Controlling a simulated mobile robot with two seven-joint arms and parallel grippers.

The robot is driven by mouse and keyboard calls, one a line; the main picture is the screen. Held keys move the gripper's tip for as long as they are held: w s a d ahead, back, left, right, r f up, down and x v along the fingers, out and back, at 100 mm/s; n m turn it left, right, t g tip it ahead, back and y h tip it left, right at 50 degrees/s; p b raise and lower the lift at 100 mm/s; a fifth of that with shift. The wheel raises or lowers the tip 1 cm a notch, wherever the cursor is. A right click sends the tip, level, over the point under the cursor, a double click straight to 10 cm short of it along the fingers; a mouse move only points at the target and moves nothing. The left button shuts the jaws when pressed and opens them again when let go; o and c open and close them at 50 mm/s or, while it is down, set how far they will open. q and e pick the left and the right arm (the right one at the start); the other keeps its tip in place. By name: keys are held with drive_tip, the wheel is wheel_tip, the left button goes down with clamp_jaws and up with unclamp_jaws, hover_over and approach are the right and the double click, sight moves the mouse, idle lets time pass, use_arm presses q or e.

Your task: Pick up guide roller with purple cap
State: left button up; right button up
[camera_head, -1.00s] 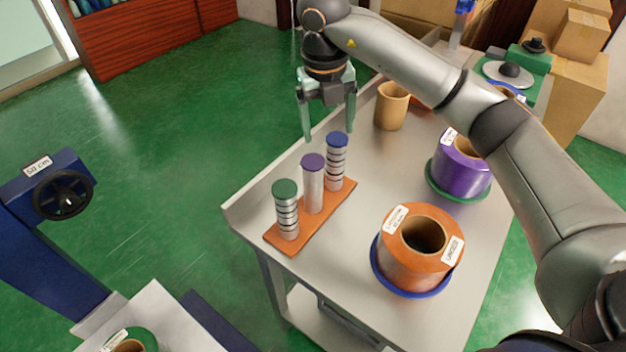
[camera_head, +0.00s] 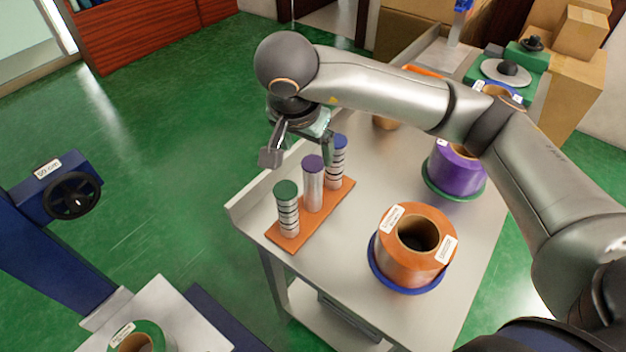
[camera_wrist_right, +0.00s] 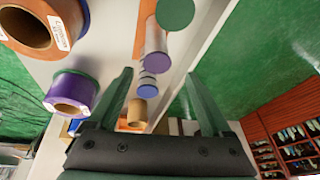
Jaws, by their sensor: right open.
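The guide roller with the purple cap (camera_head: 313,187) stands upright in the middle of a narrow orange base (camera_head: 287,240). A green-capped roller (camera_head: 288,212) with dark rings stands in front of it, and a blue-capped ringed roller (camera_head: 337,165) behind. My right gripper (camera_head: 299,158) is open and empty, tilted, near the tops of the rollers on the far left side. In the right wrist view the purple cap (camera_wrist_right: 157,62) shows between my fingertips (camera_wrist_right: 158,74), with the blue cap (camera_wrist_right: 148,91) below and the green cap (camera_wrist_right: 175,13) above. My left gripper is out of view.
The grey table (camera_head: 335,260) also bears an orange roll (camera_head: 415,265) on a blue disc, a purple roll (camera_head: 457,172) on a green disc, and a tan tube (camera_head: 384,122) partly behind my arm. A blue stand with a handwheel (camera_head: 70,196) is at left.

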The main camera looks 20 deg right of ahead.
sight(309, 166)
drive_tip(key=f+n, duration=0.1)
drive_tip(key=f, duration=0.1)
drive_tip(key=w+f+n, duration=0.1)
drive_tip(key=f, duration=0.1)
drive_tip(key=d+f+n, duration=0.1)
drive_tip(key=f, duration=0.1)
drive_tip(key=shift+w+f, duration=0.25)
drive_tip(key=x, duration=0.3)
drive_tip(key=p+x, duration=0.1)
drive_tip(key=shift+s+d+f, duration=0.1)
drive_tip(key=shift+d+f, duration=0.25)
drive_tip(key=shift+f, duration=0.35)
drive_tip(key=shift+c, duration=0.3)
clamp_jaws()
